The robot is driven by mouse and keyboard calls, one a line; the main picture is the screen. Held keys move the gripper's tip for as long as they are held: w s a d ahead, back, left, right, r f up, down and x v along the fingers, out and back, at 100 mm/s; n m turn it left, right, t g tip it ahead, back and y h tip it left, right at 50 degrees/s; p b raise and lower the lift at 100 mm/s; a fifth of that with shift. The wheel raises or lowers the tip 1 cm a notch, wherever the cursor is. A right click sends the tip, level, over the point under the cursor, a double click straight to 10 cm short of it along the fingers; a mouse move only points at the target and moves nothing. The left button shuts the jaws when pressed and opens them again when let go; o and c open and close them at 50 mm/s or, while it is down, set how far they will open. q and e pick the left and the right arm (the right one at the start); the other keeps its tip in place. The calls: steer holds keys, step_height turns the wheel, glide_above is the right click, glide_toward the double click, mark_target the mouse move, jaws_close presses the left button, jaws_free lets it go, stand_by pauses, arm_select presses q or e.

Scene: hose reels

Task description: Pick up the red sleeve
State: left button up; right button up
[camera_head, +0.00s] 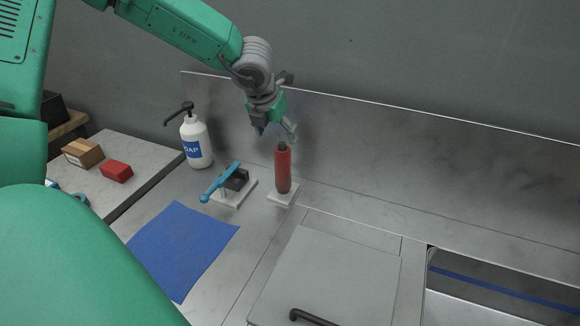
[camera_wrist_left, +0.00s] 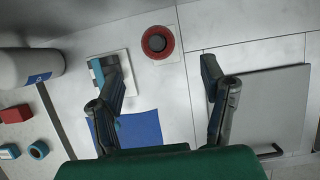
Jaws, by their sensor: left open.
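The red sleeve (camera_head: 283,170) stands upright around a dark post on a small white base plate (camera_head: 281,197) on the counter. In the left wrist view the sleeve (camera_wrist_left: 158,42) shows from above as a red ring with a dark centre. My left gripper (camera_head: 276,132) is above the sleeve, apart from it. In the left wrist view its two fingers (camera_wrist_left: 160,75) are spread wide with nothing between them, and the sleeve lies beyond the fingertips, between their lines. My right gripper does not show.
A blue-handled valve (camera_head: 236,180) on a white plate stands left of the sleeve, near a soap bottle (camera_head: 196,141). A backsplash (camera_head: 400,150) runs behind. A blue mat (camera_head: 182,248) and a grey lid with a dark handle (camera_head: 330,275) lie in front. A red box (camera_head: 116,171) sits left.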

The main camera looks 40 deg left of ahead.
mark_target(277, 147)
arm_select(q)
steer(key=w+a+f, duration=0.1)
steer(key=f, duration=0.1)
steer(key=a+f, duration=0.1)
steer(key=f, duration=0.1)
steer(key=w+a+f, duration=0.1)
steer(key=f, duration=0.1)
steer(key=shift+w+f, duration=0.2)
steer(key=shift+w, duration=0.15)
steer(key=shift+d, duration=0.1)
steer(key=f, duration=0.1)
steer(key=w+d+f, duration=0.1)
steer(key=d+f, duration=0.1)
steer(key=shift+w+f, duration=0.2)
steer(key=shift+w, duration=0.15)
steer(key=shift+w+f, duration=0.15)
steer(key=shift+f, duration=0.1)
steer(key=shift+a+f, duration=0.15)
steer(key=shift+a, duration=0.05)
steer(key=shift+a+f, duration=0.1)
steer(key=shift+a, duration=0.65)
steer(key=c, duration=0.7)
steer(key=shift+f, duration=0.1)
steer(key=c, duration=0.6)
steer(key=shift+d, duration=0.6)
steer(key=shift+c, duration=0.2)
steer(key=shift+a, duration=0.1)
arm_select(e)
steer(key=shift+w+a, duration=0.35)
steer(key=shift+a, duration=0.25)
